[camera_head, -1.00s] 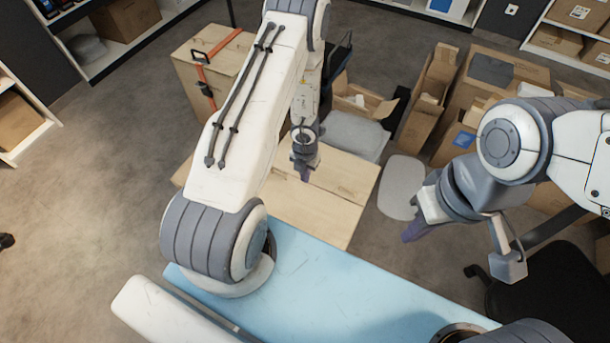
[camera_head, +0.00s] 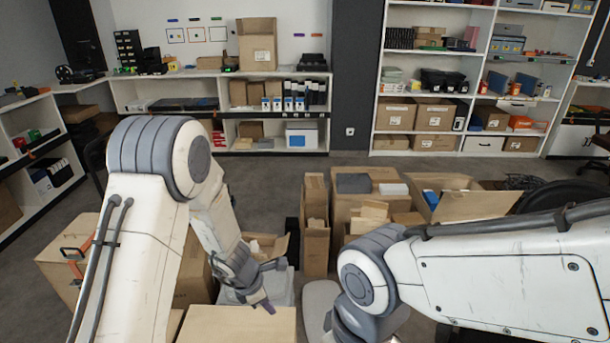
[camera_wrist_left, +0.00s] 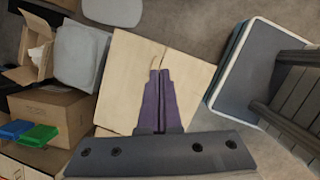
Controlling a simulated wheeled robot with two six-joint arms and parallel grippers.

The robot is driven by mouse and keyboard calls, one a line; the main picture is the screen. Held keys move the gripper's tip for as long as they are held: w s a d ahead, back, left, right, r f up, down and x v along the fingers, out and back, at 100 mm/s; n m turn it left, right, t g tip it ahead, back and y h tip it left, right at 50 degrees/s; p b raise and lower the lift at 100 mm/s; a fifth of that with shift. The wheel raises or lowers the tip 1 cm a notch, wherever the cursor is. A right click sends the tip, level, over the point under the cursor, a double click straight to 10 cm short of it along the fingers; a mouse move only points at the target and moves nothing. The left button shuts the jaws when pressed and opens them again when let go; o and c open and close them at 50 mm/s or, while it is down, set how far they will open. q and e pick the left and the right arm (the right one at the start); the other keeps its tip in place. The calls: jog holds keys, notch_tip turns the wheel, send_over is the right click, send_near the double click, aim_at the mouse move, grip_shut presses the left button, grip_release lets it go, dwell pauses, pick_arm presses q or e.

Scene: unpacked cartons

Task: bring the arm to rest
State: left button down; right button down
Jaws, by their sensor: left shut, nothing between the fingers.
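My left arm comes in from the left in the head view. Its gripper (camera_head: 265,303) hangs low above the floor among the cartons, near a closed flat carton (camera_head: 240,326). In the left wrist view the purple fingers (camera_wrist_left: 160,78) lie together with nothing between them. They are seen over the light brown top of a closed carton (camera_wrist_left: 190,72); I cannot tell how far above it they are. My right arm reaches in from the right in the head view; its gripper is below the picture edge.
Open cartons (camera_head: 316,240) stand just beyond the grippers, with a wide open one (camera_head: 470,205) to the right. A tall carton with an orange strap (camera_head: 58,277) stands at the left. Stocked shelves (camera_head: 375,110) line the back wall. Clear floor lies before them.

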pick_arm(q)
jog(key=s+d+r+m+h+p, duration=0.1)
jog(key=s+d+r+m, duration=0.4)
jog(key=d+r+m, duration=0.5)
jog(key=s+r+m+g+p, duration=0.2)
jog(key=s+r+m, duration=0.9)
jog(key=s, duration=0.1)
jog(key=s+a+r+m+y+p, duration=0.1)
jog(key=s+a+r+m+y, duration=0.1)
jog(key=s+a+r+m, duration=0.2)
jog(key=s+a+m, duration=0.1)
jog(key=s+m, duration=0.2)
jog(key=m, duration=0.2)
jog(key=shift+s+r+y, duration=0.25)
jog(key=shift+y, duration=0.15)
jog(key=shift+a, duration=0.15)
